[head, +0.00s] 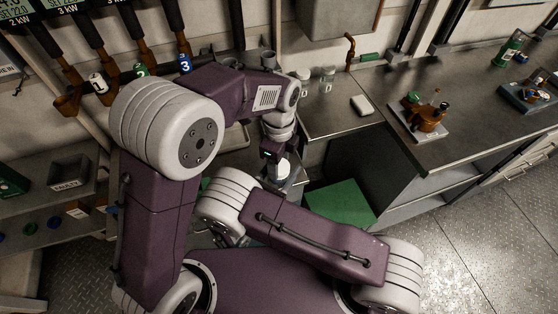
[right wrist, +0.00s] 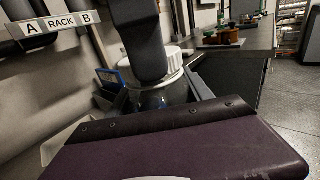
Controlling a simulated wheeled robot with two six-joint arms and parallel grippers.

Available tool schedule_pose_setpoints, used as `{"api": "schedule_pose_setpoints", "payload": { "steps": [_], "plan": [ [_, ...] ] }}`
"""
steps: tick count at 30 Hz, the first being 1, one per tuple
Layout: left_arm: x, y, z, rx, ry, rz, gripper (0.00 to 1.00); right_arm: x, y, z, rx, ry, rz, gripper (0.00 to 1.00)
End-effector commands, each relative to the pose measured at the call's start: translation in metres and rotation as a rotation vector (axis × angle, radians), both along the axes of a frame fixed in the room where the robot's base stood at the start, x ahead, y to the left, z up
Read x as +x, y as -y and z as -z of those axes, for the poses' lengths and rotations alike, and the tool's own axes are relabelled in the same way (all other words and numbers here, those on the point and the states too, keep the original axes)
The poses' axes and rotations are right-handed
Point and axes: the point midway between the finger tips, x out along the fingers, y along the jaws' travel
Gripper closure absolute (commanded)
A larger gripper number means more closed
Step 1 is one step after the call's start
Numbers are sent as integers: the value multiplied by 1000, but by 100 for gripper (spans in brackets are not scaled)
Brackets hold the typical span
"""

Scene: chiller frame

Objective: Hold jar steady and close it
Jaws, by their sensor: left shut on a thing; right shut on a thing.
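The jar (right wrist: 152,98) shows in the right wrist view as a dark, glassy body under a wide white ribbed lid (right wrist: 170,58). The lid also shows in the head view (head: 282,170), below my left gripper (head: 274,155). My left gripper points down and is shut on the lid; a dark grey finger covers part of it in the right wrist view. My right gripper (right wrist: 165,118) is shut on the jar body from the near side, and its purple housing hides the lower jar. Whether the lid sits fully flat cannot be told.
A steel counter (head: 345,120) runs behind and right, with small clear jars (head: 327,80), a white block (head: 361,105) and a tray with a brown object (head: 425,118). A green panel (head: 340,203) lies low. Rack handles hang at left.

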Motion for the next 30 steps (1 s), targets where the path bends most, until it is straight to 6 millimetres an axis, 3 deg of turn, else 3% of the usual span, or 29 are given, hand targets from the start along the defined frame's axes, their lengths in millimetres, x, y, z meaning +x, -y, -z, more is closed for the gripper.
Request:
{"api": "schedule_pose_setpoints", "payload": {
  "steps": [6, 12, 16, 24, 25, 27, 30],
  "plan": [
    [0, 0, 0, -3, 0, 720, 84, 0, 0, 0, 1, -1, 0, 100],
    [0, -1, 0, -4, -1, 1180, 84, 0, 0, 0, 1, -1, 0, 100],
    [0, -1, 0, -4, -1, 1294, 84, 0, 0, 0, 0, -1, 0, 100],
    [0, -1, 0, -4, -1, 1308, 84, 0, 0, 1, 0, -2, 1, 100],
    [0, -1, 0, -4, -1, 1308, 44, 0, 0, 1, 0, -2, 1, 100],
    [0, -1, 0, -4, -1, 1307, 25, 0, 0, 1, 0, -2, 1, 100],
    [0, -1, 0, -4, -1, 1307, 25, 0, 0, 0, 0, -1, 1, 100]
  ]
}}
